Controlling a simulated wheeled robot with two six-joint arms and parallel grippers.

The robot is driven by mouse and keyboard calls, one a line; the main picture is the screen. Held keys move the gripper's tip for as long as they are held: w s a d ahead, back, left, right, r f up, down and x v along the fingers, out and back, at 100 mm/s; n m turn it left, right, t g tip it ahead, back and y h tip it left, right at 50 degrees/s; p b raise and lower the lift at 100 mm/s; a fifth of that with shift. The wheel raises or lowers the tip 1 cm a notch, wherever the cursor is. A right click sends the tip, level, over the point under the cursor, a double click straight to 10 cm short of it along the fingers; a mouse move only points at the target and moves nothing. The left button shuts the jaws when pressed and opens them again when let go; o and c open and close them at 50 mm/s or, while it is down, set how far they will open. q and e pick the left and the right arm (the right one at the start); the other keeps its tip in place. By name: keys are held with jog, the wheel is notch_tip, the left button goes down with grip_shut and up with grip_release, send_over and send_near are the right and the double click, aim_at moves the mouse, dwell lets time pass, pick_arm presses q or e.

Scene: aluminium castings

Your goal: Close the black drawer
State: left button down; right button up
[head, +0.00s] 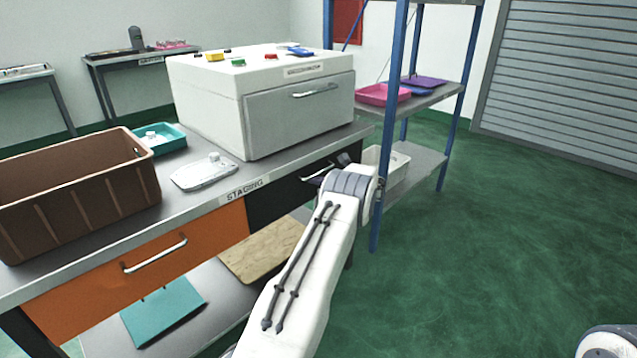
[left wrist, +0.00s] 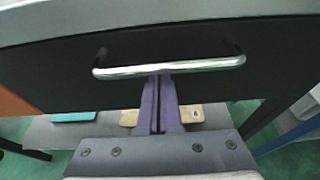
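The black drawer (head: 272,199) is under the grey table, right of the orange drawer. Its front sits close under the table edge, and no open interior shows. It fills the upper left wrist view (left wrist: 200,40), with its silver bar handle (left wrist: 115,72) running across. My left gripper (left wrist: 160,76) has its two purple fingers together, pointing at the drawer front, with the tips at the middle of the handle bar. I cannot tell whether they touch it. My right gripper is not in view.
The orange drawer (head: 85,285) is left of the black one. A brown crate (head: 75,192), a metal casting (head: 204,174) and a white box machine (head: 205,105) stand on the table. A blue-post shelf (head: 388,130) is close to the right. Green floor beyond is clear.

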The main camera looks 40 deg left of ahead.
pick_arm(q)
jog(key=shift+s+a+r, duration=0.1)
jog(key=shift+a+r, duration=0.1)
jog(key=shift+a, duration=0.15)
jog(key=s+d+r+n+h+p, duration=0.1)
jog(key=s+d+r, duration=0.15)
jog(key=d, duration=0.95)
jog(key=s+d+r+n+h+p, duration=0.15)
jog(key=d+r, duration=0.25)
jog(key=d, duration=0.8)
jog(key=s+d+r+n+h, duration=0.3)
jog(key=s+d+h, duration=0.2)
jog(key=s+d, duration=0.8)
jog(key=s+d+n+g+h, duration=0.1)
jog(key=s+d+n+h, duration=0.25)
jog(key=s+d, duration=0.65)
jog(key=s+d+n+h, duration=0.2)
jog(key=s+d+h, duration=0.3)
jog(key=s, duration=1)
notch_tip(320, 180, up, 22)
jog(key=s+d+p, duration=0.1)
jog(key=p, duration=2)
jog(key=shift+d+n+y, duration=0.3)
jog(key=shift+n, duration=0.1)
